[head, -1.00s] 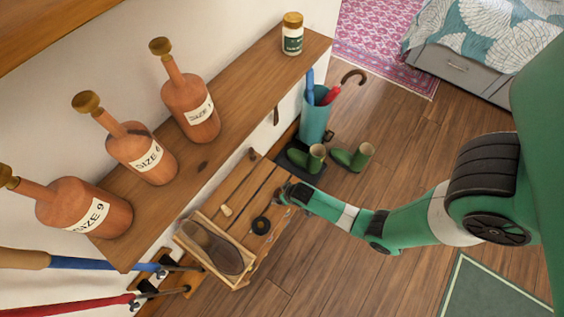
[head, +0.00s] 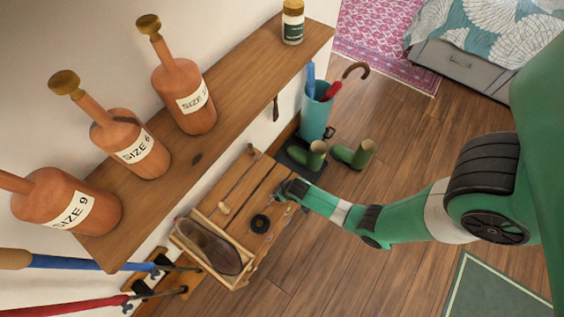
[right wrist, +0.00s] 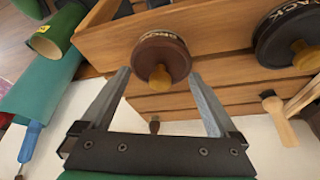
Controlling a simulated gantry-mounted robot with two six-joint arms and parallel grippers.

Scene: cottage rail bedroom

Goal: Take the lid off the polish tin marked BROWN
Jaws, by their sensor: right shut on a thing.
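The polish tin marked BROWN (right wrist: 162,36) is in the right wrist view, its label partly readable along the far rim. Its round dark-brown lid (right wrist: 176,62) has a small wooden knob and faces the camera. My right gripper (right wrist: 160,75) has one finger on each side of the lid and is shut on it. I cannot tell whether the lid is apart from the tin. In the head view my right gripper (head: 283,190) is at the bench's right edge, and the brown tin is not clearly visible there. My left gripper is not in view.
A black-marked tin (right wrist: 288,38) with a similar knob stands close by; it shows on the bench in the head view (head: 260,223). A wooden box (head: 238,280) holding a shoe is near it. Green boots (head: 308,155) and an umbrella stand (head: 316,118) are beyond.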

